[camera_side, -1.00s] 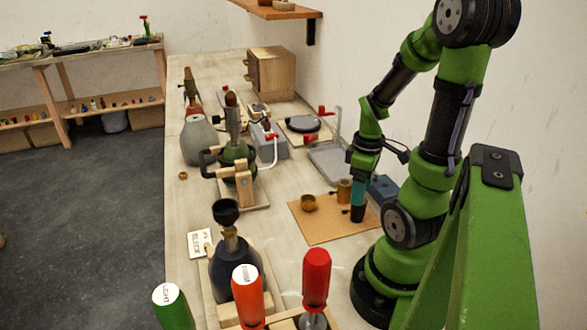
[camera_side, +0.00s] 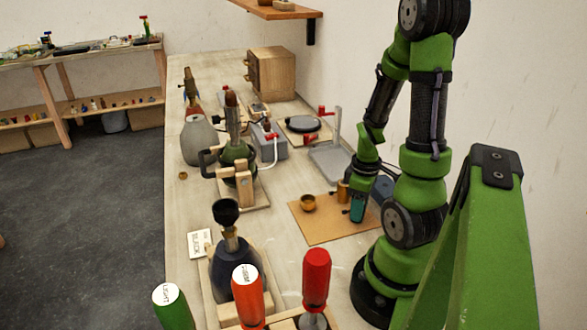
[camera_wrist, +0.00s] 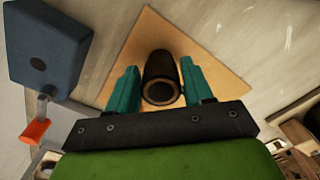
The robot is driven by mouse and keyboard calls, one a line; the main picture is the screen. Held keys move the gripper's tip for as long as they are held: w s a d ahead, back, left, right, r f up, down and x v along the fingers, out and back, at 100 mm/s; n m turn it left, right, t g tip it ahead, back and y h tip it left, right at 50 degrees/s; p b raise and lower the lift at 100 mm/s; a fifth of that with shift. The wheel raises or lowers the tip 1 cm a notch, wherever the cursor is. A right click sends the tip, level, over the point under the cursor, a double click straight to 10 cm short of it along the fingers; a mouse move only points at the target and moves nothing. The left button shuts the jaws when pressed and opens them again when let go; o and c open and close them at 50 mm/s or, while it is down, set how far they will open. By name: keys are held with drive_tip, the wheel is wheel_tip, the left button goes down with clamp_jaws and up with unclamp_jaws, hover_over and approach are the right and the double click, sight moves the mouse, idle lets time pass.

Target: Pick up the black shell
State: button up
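The black shell (camera_wrist: 155,66) is a dark hollow cylinder with a pale inner rim at its open end. In the wrist view it stands on the tan mat (camera_wrist: 208,48) between the two teal fingers of my gripper (camera_wrist: 160,68). The fingers are apart, one on each side of the shell. A small gap shows on the left; the right finger looks very close to it, and contact cannot be told. In the side view my gripper (camera_side: 357,207) is low over the mat (camera_side: 318,228), and the shell is mostly hidden by it.
A brass cup (camera_side: 308,202) sits on the mat left of my gripper, and another brass piece (camera_side: 343,190) stands just behind it. A blue block (camera_wrist: 48,45) with a hole lies beside the mat. Lamp bodies and screwdrivers stand along the bench's left and front.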

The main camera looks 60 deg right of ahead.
drive_tip(key=c, duration=0.7)
drive_tip(key=shift+r, duration=0.1)
wheel_tip(320, 180, up, 9)
drive_tip(key=shift+f, duration=0.1)
drive_tip(key=shift+w+a+r, duration=0.1)
drive_tip(key=shift+w+r, duration=0.1)
drive_tip(key=shift+r, duration=0.1)
drive_tip(key=w+a+r+n, duration=0.4)
drive_tip(key=w+a+r, duration=0.1)
drive_tip(key=w+a, duration=0.25)
drive_tip(key=w+a+r+n, duration=0.45)
drive_tip(key=w+a, duration=0.25)
drive_tip(key=w, duration=0.2)
drive_tip(key=a+r+n, duration=0.2)
drive_tip(key=a+r, duration=0.2)
drive_tip(key=a, duration=0.4)
drive_tip(key=s+a+r+n, duration=0.1)
drive_tip(key=a+r, duration=0.4)
drive_tip(key=a, duration=0.3)
drive_tip(key=shift+s+a+n, duration=0.2)
drive_tip(key=shift+a+n, duration=0.15)
